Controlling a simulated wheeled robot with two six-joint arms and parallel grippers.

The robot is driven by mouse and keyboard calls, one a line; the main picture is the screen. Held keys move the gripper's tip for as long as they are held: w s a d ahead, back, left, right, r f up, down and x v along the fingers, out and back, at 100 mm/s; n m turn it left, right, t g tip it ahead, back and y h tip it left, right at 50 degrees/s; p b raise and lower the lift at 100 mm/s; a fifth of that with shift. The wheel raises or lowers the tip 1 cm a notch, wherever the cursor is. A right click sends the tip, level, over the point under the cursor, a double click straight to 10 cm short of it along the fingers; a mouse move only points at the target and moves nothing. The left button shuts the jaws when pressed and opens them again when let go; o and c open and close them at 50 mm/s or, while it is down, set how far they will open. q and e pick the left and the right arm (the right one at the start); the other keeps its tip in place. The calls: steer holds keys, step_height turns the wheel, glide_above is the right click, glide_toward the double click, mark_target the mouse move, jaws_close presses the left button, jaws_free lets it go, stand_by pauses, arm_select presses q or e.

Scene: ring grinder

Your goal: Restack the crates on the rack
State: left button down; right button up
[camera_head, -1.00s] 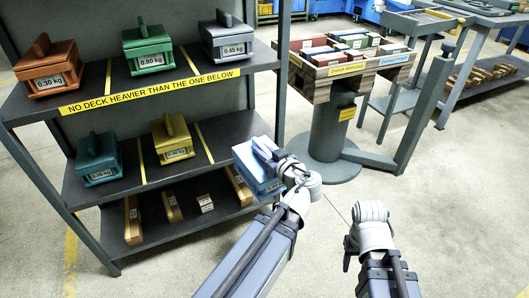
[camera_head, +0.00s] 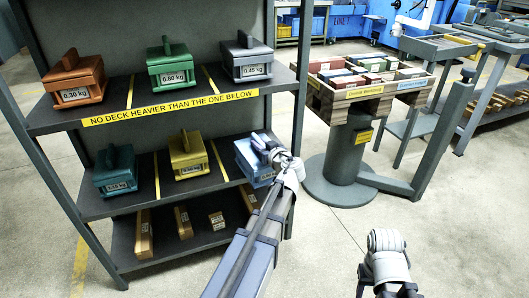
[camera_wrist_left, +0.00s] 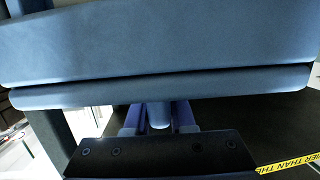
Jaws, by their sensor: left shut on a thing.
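My left gripper (camera_head: 275,152) is shut on the blue crate (camera_head: 250,164) at the right bay of the middle shelf; whether the crate rests on the shelf cannot be told. The blue crate fills the upper part of the left wrist view (camera_wrist_left: 160,55). On the top deck are the orange 0.30 kg crate (camera_head: 75,82), the green 0.80 kg crate (camera_head: 171,68) and the grey 0.45 kg crate (camera_head: 246,60). The teal crate (camera_head: 115,172) and the yellow crate (camera_head: 188,157) sit on the middle deck. My right gripper (camera_head: 362,280) is low at right; its fingers are unclear.
The rack (camera_head: 40,122) has a yellow sign (camera_head: 170,107) reading "NO DECK HEAVIER THAN THE ONE BELOW". Its bottom shelf holds wooden blocks (camera_head: 183,222). A pedestal tray (camera_head: 347,92) of coloured boxes stands right of the rack. Open floor (camera_head: 330,245) lies in front.

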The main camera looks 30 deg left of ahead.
arm_select(q)
steer(key=w+r+x, duration=0.1)
steer(key=r+x, duration=0.1)
steer(key=x, duration=1)
steer(key=shift+w+f+b, duration=0.2)
steer(key=shift+f+b, duration=0.05)
steer(key=shift+b, duration=0.2)
steer(key=shift+f+b, duration=0.55)
steer(key=shift+b, duration=0.05)
stand_by(0.5)
steer(key=c, duration=0.7)
jaws_free()
steer(key=shift+s+d, duration=0.1)
steer(key=p+v, duration=0.1)
steer(key=v, duration=0.6)
steer(key=shift+s+d+r+p, duration=0.15)
steer(key=shift+d+p, duration=0.15)
steer(key=shift+p, duration=0.05)
